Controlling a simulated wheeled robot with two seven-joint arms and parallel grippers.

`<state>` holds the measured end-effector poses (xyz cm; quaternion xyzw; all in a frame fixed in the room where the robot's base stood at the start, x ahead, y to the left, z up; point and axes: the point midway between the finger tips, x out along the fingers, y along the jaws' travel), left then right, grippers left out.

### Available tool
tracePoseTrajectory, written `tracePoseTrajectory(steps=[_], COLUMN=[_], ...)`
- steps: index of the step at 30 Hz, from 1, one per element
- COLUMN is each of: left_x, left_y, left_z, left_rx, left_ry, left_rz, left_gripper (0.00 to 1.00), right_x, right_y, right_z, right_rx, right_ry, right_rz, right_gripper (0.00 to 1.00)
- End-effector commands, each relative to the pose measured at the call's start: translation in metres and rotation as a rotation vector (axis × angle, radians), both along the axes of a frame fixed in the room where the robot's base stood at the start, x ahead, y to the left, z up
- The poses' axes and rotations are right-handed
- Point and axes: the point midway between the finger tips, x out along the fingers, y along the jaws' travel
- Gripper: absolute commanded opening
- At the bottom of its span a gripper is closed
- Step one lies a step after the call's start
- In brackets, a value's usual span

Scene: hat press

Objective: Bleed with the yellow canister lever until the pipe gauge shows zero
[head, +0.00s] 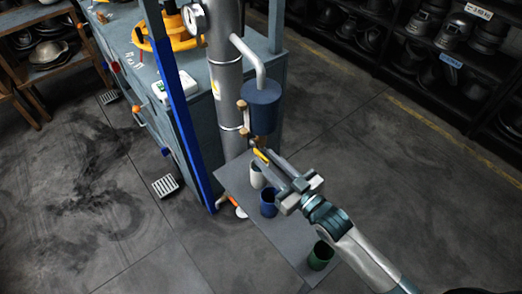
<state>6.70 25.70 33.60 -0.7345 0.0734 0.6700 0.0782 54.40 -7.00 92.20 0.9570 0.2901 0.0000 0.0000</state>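The blue-grey canister (262,107) hangs beside the tall grey pipe (226,95), joined to it by a bent light tube. The yellow lever (260,155) shows as a short bar below the canister. My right gripper (264,158) reaches in from the lower right with its fingertips at the lever. The lever seems to lie between or against the fingers; whether they are closed on it is unclear. My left gripper is out of view.
A grey board (285,238) below carries a white cup (257,178), a blue cup (268,204) and a green cup (320,256), close under my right arm. A blue post (180,110) and a workbench (125,45) stand left. Shelves of dark pots (455,35) stand back right.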

Motion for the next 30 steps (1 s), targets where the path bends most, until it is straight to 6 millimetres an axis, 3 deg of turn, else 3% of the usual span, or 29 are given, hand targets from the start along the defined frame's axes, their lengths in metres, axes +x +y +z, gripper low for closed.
tracePoseTrajectory(steps=[7,20,24,30], left_x=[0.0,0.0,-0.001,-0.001], left_y=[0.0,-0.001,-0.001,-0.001], left_z=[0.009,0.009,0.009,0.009], left_rx=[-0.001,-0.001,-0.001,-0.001], left_ry=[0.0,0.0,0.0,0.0], left_rz=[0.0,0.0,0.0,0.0], left_gripper=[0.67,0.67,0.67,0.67], right_x=[0.025,0.029,0.029,0.029], right_y=[0.016,0.02,0.02,0.02], right_z=[0.001,0.0,0.0,-0.001], right_rx=[-0.001,-0.001,-0.001,0.001], right_ry=[-0.001,0.001,0.001,0.001], right_rz=[0.0,0.0,0.0,0.001], right_gripper=[0.27,0.27,0.0,0.0])
